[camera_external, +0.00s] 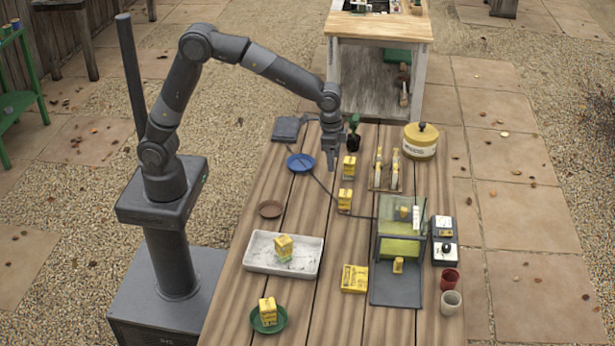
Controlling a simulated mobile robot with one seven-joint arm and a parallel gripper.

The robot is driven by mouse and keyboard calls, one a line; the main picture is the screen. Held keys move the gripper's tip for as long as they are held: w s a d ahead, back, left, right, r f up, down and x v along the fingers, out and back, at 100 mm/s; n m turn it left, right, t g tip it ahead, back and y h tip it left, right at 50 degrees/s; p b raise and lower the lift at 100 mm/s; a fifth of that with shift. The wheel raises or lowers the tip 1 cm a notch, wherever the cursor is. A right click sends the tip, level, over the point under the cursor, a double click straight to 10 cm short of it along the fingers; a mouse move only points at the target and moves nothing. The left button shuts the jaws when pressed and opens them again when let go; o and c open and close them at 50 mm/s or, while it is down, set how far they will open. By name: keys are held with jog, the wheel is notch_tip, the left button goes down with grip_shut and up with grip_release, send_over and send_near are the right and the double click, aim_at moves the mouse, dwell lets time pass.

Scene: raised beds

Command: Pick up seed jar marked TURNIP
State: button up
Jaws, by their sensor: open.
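Several small yellow containers with unreadable marks stand about the wooden table, so I cannot tell which is the TURNIP seed jar. One yellow container (349,168) is just right of my gripper, and another (345,200) stands nearer the camera. A third (284,246) is on the white tray (256,264), and one (268,312) is on a green saucer (283,318). A small one (398,265) is at the clear-sided case (382,240), and something yellow (403,213) shows inside it. My gripper (332,166) is open, pointing down and empty, above the table's far part.
A blue dish (300,162) with a dark cable lies left of my gripper. A flat yellow packet (354,279), a meter box (444,251) and two cups (450,280) are nearer.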

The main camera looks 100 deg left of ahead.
jog(key=g, duration=0.1)
send_near(345, 201)
jog(key=shift+w+a+f, duration=0.1)
jog(key=shift+a+f, duration=0.1)
jog(key=shift+a, duration=0.35)
jog(key=shift+a+f, duration=0.15)
jog(key=shift+a, duration=0.4)
jog(key=shift+w+f, duration=0.1)
jog(key=shift+f, duration=0.25)
notch_tip(345, 201, down, 5)
jog(key=shift+r, duration=0.1)
jog(key=shift+s+f, duration=0.15)
jog(key=shift+f, duration=1.25)
jog(key=shift+s+f, duration=0.15)
jog(key=shift+f, duration=1.25)
jog(key=shift+c, duration=0.5)
jog(key=c, duration=1)
jog(key=shift+r, duration=0.1)
